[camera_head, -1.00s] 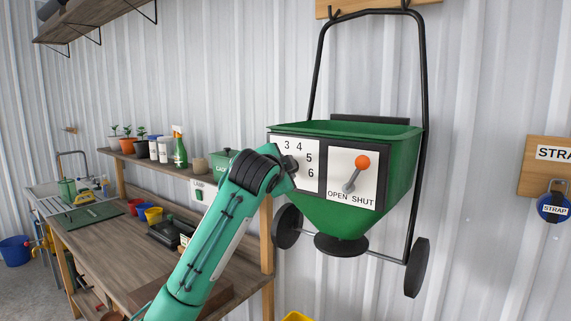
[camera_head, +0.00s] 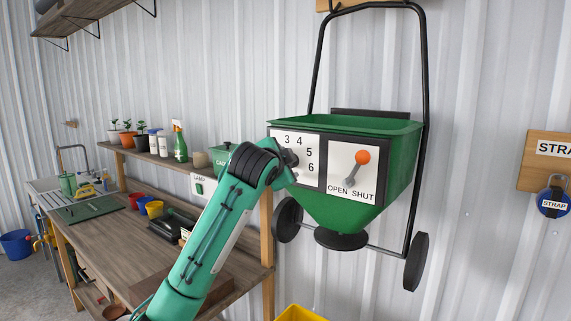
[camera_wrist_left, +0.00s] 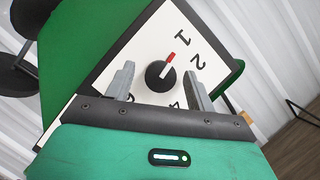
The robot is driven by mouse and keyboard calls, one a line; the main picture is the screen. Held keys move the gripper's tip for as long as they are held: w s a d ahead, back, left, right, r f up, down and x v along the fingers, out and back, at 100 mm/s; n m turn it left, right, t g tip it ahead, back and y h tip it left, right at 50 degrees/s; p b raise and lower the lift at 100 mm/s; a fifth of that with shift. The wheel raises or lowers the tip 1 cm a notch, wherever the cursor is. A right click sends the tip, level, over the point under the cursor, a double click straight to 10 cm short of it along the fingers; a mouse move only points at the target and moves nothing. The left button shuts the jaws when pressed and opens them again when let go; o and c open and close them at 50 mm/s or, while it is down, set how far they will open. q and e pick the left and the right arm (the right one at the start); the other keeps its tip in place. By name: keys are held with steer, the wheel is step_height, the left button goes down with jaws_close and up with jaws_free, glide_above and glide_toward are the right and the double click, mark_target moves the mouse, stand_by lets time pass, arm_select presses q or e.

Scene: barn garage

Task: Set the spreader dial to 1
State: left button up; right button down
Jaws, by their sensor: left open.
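The green spreader (camera_head: 340,212) hangs on the wall with its dial plate (camera_head: 313,150) facing me. In the head view my left arm hides the dial and part of the plate. In the left wrist view the round black dial (camera_wrist_left: 159,77) shows with a red pointer (camera_wrist_left: 170,57), which points at the number 1 (camera_wrist_left: 181,36). My left gripper (camera_wrist_left: 159,70) is open, one finger on each side of the dial, with a gap on both sides. It also shows at the plate in the head view (camera_head: 290,157). My right gripper is not in view.
An orange-knobbed lever (camera_head: 362,158) sits beside the dial plate, above OPEN and SHUT. A workbench (camera_head: 120,240) with pots and bottles stands on the left. A strap board (camera_head: 545,165) hangs at right. A yellow container (camera_head: 300,313) is at the bottom edge.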

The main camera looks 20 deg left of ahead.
arm_select(q)
steer(key=b+v, duration=0.5)
steer(key=v, duration=0.8)
steer(key=shift+s, duration=0.4)
